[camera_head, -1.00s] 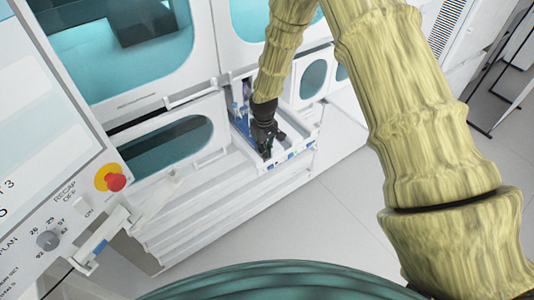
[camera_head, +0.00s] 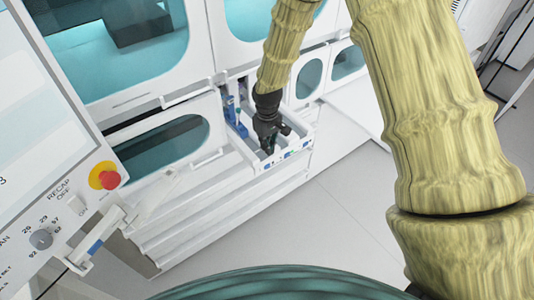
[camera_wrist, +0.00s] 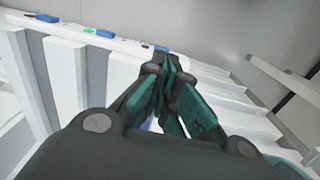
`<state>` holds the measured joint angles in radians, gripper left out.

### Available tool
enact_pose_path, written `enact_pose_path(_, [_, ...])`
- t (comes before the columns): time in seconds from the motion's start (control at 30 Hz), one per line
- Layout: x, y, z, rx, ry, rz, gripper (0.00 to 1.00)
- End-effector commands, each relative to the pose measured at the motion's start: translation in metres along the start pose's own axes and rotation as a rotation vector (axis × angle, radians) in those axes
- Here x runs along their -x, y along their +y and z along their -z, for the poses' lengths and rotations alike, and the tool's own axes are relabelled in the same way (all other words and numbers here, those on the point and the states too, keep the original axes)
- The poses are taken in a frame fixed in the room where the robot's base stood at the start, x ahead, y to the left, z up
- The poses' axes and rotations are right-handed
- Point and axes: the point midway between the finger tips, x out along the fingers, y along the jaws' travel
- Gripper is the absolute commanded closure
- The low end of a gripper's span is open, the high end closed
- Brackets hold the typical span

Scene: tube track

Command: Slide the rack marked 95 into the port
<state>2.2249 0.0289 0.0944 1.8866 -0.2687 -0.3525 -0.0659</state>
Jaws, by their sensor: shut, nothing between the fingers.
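My gripper (camera_head: 268,150) points down into a white tray (camera_head: 246,152) that sticks out from the front of the white machine. In the wrist view its dark fingers with teal pads (camera_wrist: 165,80) are together with nothing between them. A blue and white rack-like piece (camera_head: 235,118) stands at the back left of the tray, beside my gripper and apart from it. No number can be read on it, so I cannot tell whether it is the rack marked 95. The wrist view shows white lanes on both sides of the fingers. I cannot make out which opening is the port.
The tray's front edge carries small blue marks and a green light (camera_wrist: 88,31). A control panel with a red button (camera_head: 110,180) and a knob (camera_head: 41,239) is at left. Teal-windowed doors (camera_head: 165,152) surround the tray. Open floor (camera_head: 335,225) lies at the right.

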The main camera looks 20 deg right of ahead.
Motion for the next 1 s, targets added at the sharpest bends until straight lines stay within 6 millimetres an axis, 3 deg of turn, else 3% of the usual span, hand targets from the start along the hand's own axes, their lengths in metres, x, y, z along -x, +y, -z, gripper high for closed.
enact_pose_path(0.4, [0.042, 0.0, 0.0, 0.001, 0.001, -0.001, 1.0])
enact_pose_path(0.63, [0.044, -0.006, 0.001, -0.057, 0.019, 0.026, 1.0])
enact_pose_path(0.77, [0.03, -0.022, 0.005, -0.251, 0.073, 0.111, 1.0])
enact_pose_path(1.0, [0.014, -0.057, 0.023, -0.827, 0.175, 0.354, 1.0])
